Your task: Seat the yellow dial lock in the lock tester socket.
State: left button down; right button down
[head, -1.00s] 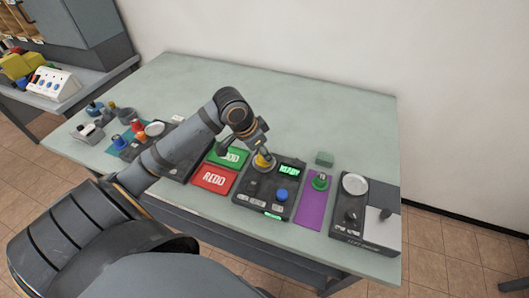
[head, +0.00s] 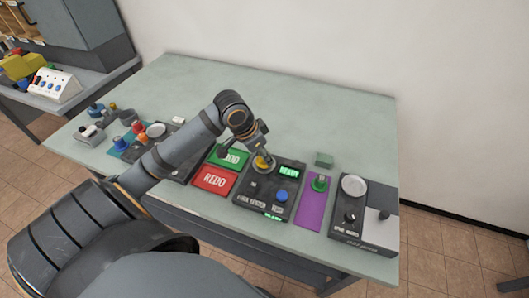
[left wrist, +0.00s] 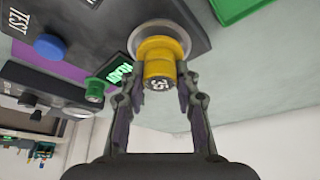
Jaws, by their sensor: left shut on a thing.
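The yellow dial lock (head: 262,162) is at the upper left of the dark lock tester (head: 268,187), whose screen reads READY. In the left wrist view the lock (left wrist: 160,62) has the number 35 on its end and a pale ring (left wrist: 158,32) around its far side, against the tester face. My left gripper (head: 261,150) is shut on the lock, with a finger on each side of it. The socket itself is hidden behind the lock, and I cannot tell how deep the lock sits. My right gripper is not in view.
A blue button (head: 281,196) is on the tester. A red REDO tray (head: 214,180) and a green tray (head: 229,157) lie left of it. A green lock (head: 319,183) stands on a purple mat (head: 311,210) to the right, beside a scale-like device (head: 350,225).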

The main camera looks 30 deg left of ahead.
pick_arm(q)
jog(key=shift+p, duration=0.45)
dwell(0.3)
jog(key=shift+f, duration=0.15)
dwell(0.5)
jog(key=shift+f, duration=0.5)
jog(key=c, duration=0.9)
grip_release()
jog(key=shift+o, duration=1.2)
